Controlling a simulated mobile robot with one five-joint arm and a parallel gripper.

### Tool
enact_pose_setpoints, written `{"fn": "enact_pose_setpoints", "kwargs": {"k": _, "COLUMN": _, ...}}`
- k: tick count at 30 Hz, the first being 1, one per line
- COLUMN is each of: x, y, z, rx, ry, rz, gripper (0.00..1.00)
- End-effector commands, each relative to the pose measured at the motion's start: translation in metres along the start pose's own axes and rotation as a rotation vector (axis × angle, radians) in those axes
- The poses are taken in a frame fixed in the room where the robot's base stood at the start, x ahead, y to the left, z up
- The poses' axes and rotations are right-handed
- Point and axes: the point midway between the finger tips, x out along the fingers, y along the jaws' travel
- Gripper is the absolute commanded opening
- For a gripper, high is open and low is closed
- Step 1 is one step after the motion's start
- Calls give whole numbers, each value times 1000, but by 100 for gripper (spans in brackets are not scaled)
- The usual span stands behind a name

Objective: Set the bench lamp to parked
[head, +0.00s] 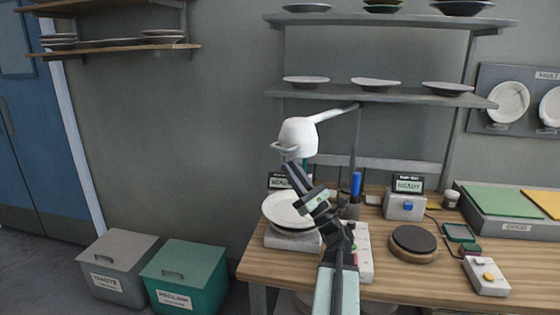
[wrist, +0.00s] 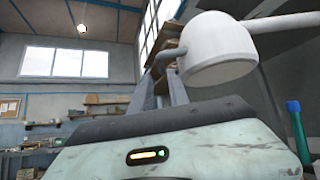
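The bench lamp has a white rounded head (head: 299,135) on a light arm that runs right to a grey post behind the bench. A small grey handle (head: 283,148) sticks out at the head's lower left. My gripper (head: 289,166) points up just below the head and handle. In the wrist view the lamp head (wrist: 215,52) is at the upper right, its handle (wrist: 170,55) close above my gripper fingers (wrist: 162,88). The finger gap is not clear, and I cannot tell whether they touch the handle.
A white plate (head: 286,209) sits on a scale on the bench, left of my arm. A blue marker (head: 356,183), a box with a blue button (head: 405,206) and a dark round pad (head: 413,240) stand to the right. A plate shelf (head: 420,97) is behind the lamp.

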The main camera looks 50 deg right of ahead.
Motion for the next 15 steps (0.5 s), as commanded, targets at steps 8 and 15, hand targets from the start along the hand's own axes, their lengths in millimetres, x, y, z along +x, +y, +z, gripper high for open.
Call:
{"fn": "enact_pose_setpoints", "kwargs": {"k": 8, "x": 10, "y": -5, "z": 7, "rx": 8, "ry": -12, "rz": -10, "gripper": 21}}
{"fn": "enact_pose_setpoints", "kwargs": {"k": 15, "x": 53, "y": -5, "z": 10, "rx": 8, "ry": -11, "rz": -7, "gripper": 21}}
